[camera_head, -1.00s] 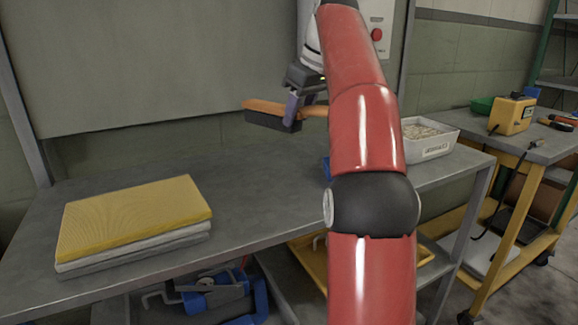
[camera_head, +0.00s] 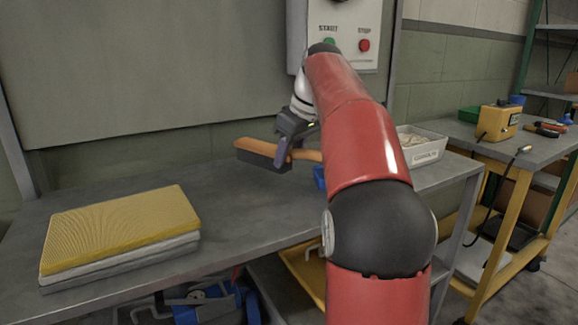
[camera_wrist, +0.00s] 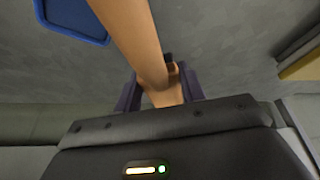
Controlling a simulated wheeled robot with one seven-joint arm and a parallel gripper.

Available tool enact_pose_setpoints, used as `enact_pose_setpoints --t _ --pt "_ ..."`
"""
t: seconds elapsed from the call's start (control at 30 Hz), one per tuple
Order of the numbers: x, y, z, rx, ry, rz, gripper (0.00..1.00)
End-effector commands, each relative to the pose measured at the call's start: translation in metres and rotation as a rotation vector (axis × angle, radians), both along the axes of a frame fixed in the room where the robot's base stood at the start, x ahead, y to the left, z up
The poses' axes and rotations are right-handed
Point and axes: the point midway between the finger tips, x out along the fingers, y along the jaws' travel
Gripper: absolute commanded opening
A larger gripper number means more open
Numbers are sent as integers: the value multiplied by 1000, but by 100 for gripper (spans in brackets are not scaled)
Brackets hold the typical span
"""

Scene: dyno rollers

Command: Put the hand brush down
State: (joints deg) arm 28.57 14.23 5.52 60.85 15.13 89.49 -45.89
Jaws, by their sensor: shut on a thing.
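The hand brush (camera_head: 258,148) has an orange-brown wooden body and dark bristles that face down. In the head view it is level and close over the grey bench (camera_head: 225,190); I cannot tell whether the bristles touch the top. My gripper (camera_head: 283,158) is shut around the brush near the base of its handle. In the wrist view the wooden handle (camera_wrist: 133,35) runs up between the two fingers of my gripper (camera_wrist: 160,92). Part of the handle is hidden behind my red arm in the head view.
A stack of yellow and grey pads (camera_head: 120,230) lies on the bench's left. A blue tray (camera_wrist: 72,18) sits beside the brush, mostly hidden by my arm in the head view. A white bin (camera_head: 422,148) stands to the right. Bare bench lies between the pads and the brush.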

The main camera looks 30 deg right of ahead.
Motion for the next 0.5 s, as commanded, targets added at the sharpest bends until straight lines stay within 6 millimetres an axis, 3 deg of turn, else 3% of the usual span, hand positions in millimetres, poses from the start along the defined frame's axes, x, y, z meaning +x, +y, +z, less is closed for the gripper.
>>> enact_pose_setpoints --t 0.07,0.5 --pt "-1 0 -16 1 2 -1 18" --pt "0 0 -24 0 -1 0 18"
